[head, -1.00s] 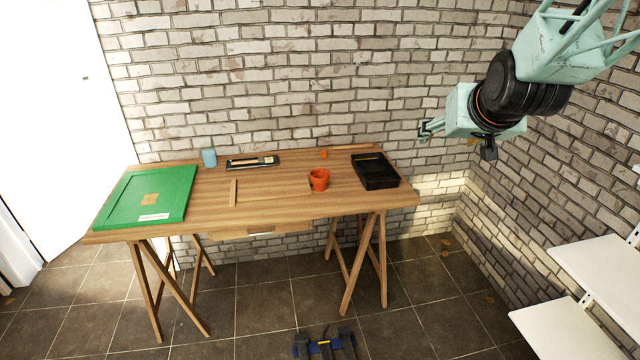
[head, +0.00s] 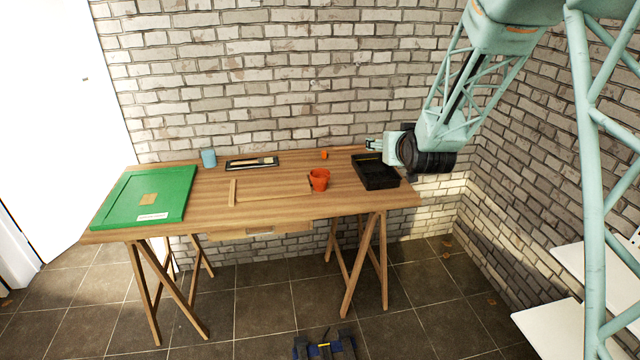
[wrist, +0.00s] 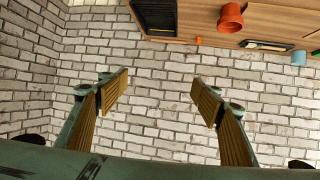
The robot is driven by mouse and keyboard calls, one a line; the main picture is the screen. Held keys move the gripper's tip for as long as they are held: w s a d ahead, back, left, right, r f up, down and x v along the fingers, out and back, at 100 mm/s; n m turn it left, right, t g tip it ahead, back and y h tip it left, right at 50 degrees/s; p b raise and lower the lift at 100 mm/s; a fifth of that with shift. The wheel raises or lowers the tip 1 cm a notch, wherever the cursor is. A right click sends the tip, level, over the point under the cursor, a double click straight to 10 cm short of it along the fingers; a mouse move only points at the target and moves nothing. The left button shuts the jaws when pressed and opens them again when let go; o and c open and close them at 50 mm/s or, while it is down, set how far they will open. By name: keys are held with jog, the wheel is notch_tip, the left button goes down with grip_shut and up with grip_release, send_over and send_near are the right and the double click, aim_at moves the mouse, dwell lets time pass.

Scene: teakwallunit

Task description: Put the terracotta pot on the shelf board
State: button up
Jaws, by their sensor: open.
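The terracotta pot (head: 319,180) stands upright on the wooden table, right of its middle. It also shows at the top of the wrist view (wrist: 231,17). My gripper (head: 372,145) is in the air at the table's back right, above and behind the black tray, apart from the pot. In the wrist view its two fingers (wrist: 163,100) are spread wide with nothing between them but brick wall behind. White shelf boards (head: 556,330) show at the lower right of the head view, partly hidden by my arm.
The black tray (head: 376,182) lies right of the pot. A wood strip (head: 232,193), a flat dark tray (head: 251,163), a blue cup (head: 209,158), a small orange piece (head: 324,155) and a green board (head: 148,197) are on the table (head: 270,215). A brick wall stands close behind.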

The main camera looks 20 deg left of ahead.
jog(key=w+a+f+n+t+y+b, duration=0.1)
jog(key=w+a+f+t+y+b, duration=0.15)
jog(key=a+f, duration=0.95)
jog(key=n+y, duration=0.1)
jog(key=y, duration=0.1)
send_near(322, 179)
jog(key=shift+w+d+r, duration=0.15)
jog(key=shift+w+r, duration=0.1)
jog(key=shift+r, duration=0.05)
jog(key=shift+s+a+f, duration=0.15)
jog(key=shift+a+f, duration=0.1)
jog(key=shift+f, duration=0.1)
jog(key=shift+b+x, duration=0.8)
jog(key=shift+x, duration=3.5)
jog(key=shift+r, duration=0.15)
jog(key=shift+b+x, duration=0.8)
jog(key=shift+x, duration=1.8)
jog(key=shift+r, duration=0.1)
